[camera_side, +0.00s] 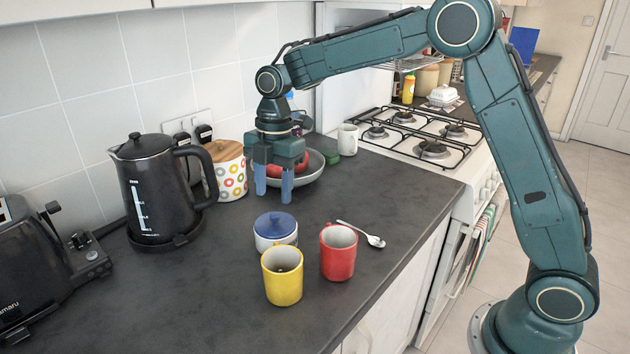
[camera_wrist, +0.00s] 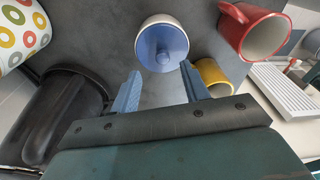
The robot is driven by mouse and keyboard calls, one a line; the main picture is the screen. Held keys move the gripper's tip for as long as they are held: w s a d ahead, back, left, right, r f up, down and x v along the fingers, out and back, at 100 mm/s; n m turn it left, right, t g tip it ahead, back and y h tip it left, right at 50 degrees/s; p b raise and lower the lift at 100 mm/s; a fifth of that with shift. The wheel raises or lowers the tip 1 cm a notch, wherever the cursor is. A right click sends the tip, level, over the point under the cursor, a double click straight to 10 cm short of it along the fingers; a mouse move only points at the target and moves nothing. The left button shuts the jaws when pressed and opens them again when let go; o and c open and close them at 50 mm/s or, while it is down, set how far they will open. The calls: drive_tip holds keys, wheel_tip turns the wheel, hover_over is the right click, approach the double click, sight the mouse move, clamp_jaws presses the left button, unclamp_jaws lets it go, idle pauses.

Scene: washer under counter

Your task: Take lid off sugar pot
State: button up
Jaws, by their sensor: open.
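The sugar pot (camera_side: 276,240) is a small white pot on the dark counter. Its blue lid (camera_side: 275,224) with a round knob is seated on top. In the wrist view the blue lid (camera_wrist: 163,48) shows from above, just beyond my fingertips and between their lines. My gripper (camera_side: 273,190) has two blue fingers pointing down, open and empty. It is above the counter, behind the sugar pot and apart from it. In the wrist view my gripper (camera_wrist: 160,82) shows nothing between its fingers.
A yellow mug (camera_side: 283,284) and a red mug (camera_side: 338,257) stand close in front of the pot. A spoon (camera_side: 362,234) lies to the right. A black kettle (camera_side: 152,190), a dotted canister (camera_side: 228,172) and a bowl (camera_side: 310,170) stand behind. The counter left of the pot is clear.

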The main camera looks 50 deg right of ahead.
sight(275, 214)
drive_tip(key=shift+s+a+f, duration=0.15)
drive_tip(key=shift+a+f, duration=0.05)
drive_tip(key=shift+f, duration=1.05)
drive_tip(key=shift+s+a+f, duration=0.15)
drive_tip(key=shift+f, duration=1.05)
clamp_jaws()
